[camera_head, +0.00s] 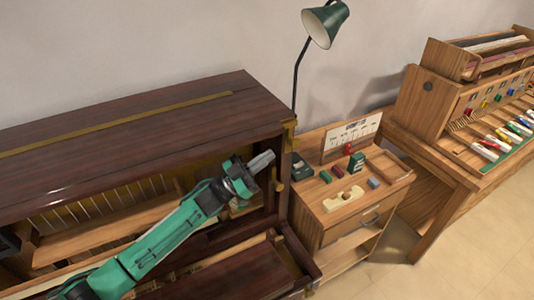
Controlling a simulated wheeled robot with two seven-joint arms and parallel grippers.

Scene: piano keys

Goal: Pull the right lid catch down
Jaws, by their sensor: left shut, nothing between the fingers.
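The dark brown upright piano (120,116) fills the left of the head view, with its front open and wires showing inside. Brass-coloured fittings sit at its right end: one at the top right corner (289,125) and a small one lower on the right post (279,187). I cannot tell for sure which of them is the right lid catch. My left gripper (263,160), on its green arm, is shut and empty in front of the piano's right end, just left of these fittings. Whether it touches anything is unclear. My right gripper is not in view.
A wooden side cabinet (333,236) stands right of the piano, with small blocks and tools on top. A green lamp (325,24) rises behind it. A wooden bench (459,167) with coloured items stands at the far right. Bare floor (445,262) shows at lower right.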

